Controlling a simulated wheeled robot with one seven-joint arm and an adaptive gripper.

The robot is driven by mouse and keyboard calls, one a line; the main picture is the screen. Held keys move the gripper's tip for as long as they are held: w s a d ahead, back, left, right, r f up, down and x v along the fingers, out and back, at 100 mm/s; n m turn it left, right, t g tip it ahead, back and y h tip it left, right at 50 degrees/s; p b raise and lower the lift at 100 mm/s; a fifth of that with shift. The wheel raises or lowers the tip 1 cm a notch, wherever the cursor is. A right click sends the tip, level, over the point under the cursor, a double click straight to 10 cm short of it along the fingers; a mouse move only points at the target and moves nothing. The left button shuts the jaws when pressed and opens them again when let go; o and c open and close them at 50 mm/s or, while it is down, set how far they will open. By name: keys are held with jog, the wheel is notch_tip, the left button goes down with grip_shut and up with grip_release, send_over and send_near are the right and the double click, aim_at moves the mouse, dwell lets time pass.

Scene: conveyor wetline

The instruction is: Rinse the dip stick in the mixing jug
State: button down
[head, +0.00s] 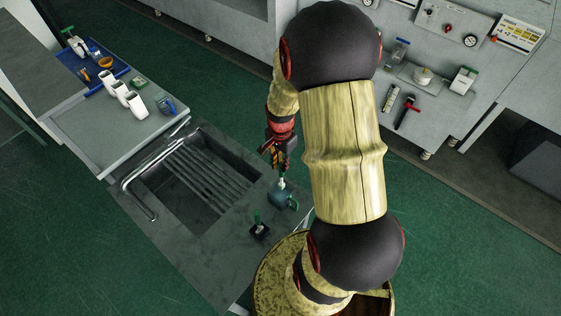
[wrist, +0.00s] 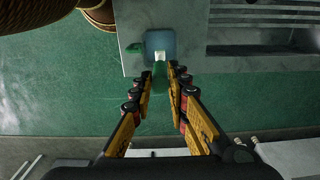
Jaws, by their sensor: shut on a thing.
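The mixing jug (head: 284,200) is a blue-grey jug standing on the grey counter right of the sink. It also shows in the wrist view (wrist: 152,39) as a bluish square opening. My gripper (head: 277,160) is above the jug, shut on the green handle of the dip stick (wrist: 160,78). The stick points down to the jug; its pale lower part (head: 282,184) is at the jug's mouth. How deep its tip sits is hidden. In the wrist view my gripper (wrist: 161,73) has the green handle between its fingertips.
A black holder with a green-handled item (head: 258,226) stands near the jug. The sink (head: 160,185) with its ribbed drainer is to the left. A side table (head: 100,135) holds white bottles and a blue tray (head: 85,52).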

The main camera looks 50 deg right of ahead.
jog(key=shift+f+b, duration=3.7)
jog(key=shift+f, duration=1.8)
jog(key=shift+r, duration=0.2)
jog(key=shift+r+p, duration=3.7)
jog(key=shift+r, duration=1.75)
notch_tip(320, 180, up, 5)
jog(key=p, duration=0.3)
send_over(281, 184)
jog(key=shift+w, duration=0.1)
